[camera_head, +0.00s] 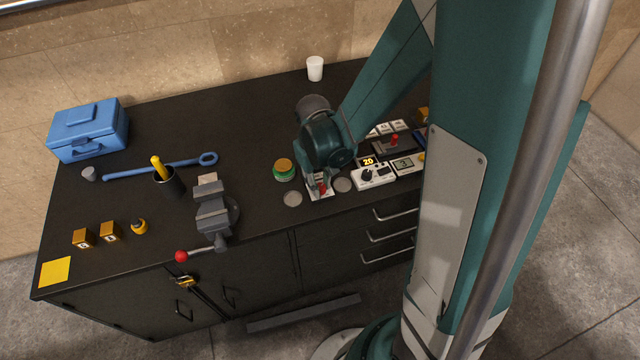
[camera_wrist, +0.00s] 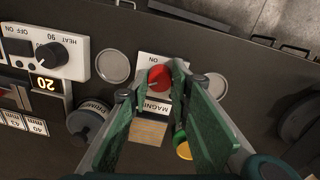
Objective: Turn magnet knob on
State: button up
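The magnet knob is a red round dial (camera_wrist: 158,78) on a white panel (camera_wrist: 145,60) in the wrist view. The panel is marked ON on one side and MAGNET, partly covered, on the other. My gripper (camera_wrist: 151,82) is open, with its green fingers on either side of the knob. The right finger is close to the knob, and contact cannot be told; a gap shows at the left finger. In the head view, my gripper (camera_head: 321,187) points down over the panel near the bench's front edge, and a bit of red shows between the fingers.
A heat control box (camera_head: 373,177) with a black dial stands right of the panel. Flat grey discs (camera_head: 292,199) lie on either side. A green-and-orange jar (camera_head: 285,170) and a vise (camera_head: 213,215) stand left. A white cup (camera_head: 315,68) stands at the back.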

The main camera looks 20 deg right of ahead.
jog(key=shift+m, duration=0.3)
jog(key=m+b, duration=0.2)
jog(key=m, duration=0.1)
jog(key=shift+f, duration=0.15)
jog(key=m+b, duration=0.2)
jog(key=m, duration=0.2)
jog(key=shift+w+m+g, duration=0.1)
jog(key=shift+m+g, duration=0.2)
jog(key=shift+m, duration=0.1)
jog(key=m+b, duration=0.2)
jog(key=m, duration=0.2)
jog(key=shift+d+m, duration=0.1)
jog(key=shift+m, duration=0.2)
jog(key=shift+m+b, duration=0.4)
jog(key=shift+m, duration=1.3)
jog(key=o, duration=0.9)
jog(key=shift+r, duration=0.25)
